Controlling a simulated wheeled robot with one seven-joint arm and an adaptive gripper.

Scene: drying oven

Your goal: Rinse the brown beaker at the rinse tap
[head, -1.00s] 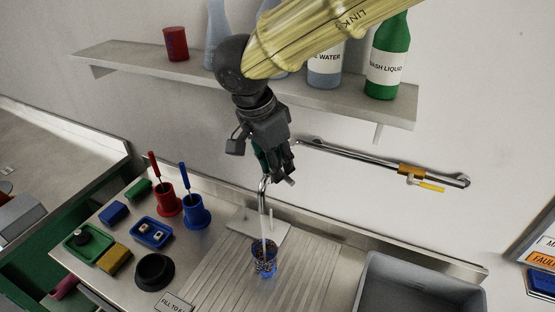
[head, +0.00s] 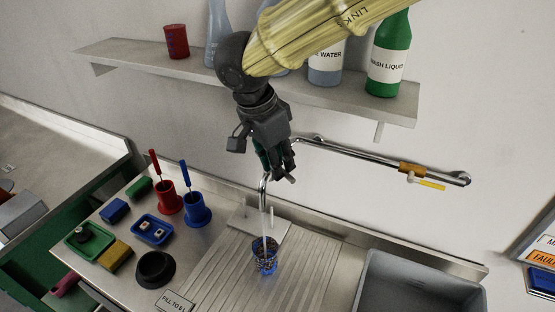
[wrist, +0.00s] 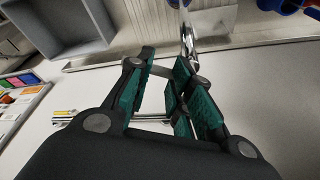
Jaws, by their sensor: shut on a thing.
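The beaker (head: 264,266) stands upright on the ribbed drainboard under the rinse tap (head: 263,192). It looks blue low down with dark brown speckling above. A thin pale stream of water (head: 265,243) runs from the spout into it. My gripper (head: 284,170) is at the top of the tap, well above the beaker, and is shut on what looks like the tap's handle; the fingers mostly hide the held part. In the wrist view, the green-padded fingers (wrist: 172,85) are close together, with the shiny tap (wrist: 187,38) just beyond them.
A shelf (head: 130,55) with bottles and a red cup (head: 176,42) is above and behind my arm. Red (head: 169,203) and blue (head: 196,211) brush holders, a black bowl (head: 155,270) and sponges are left of the drainboard. A grey basin (head: 415,285) is at right.

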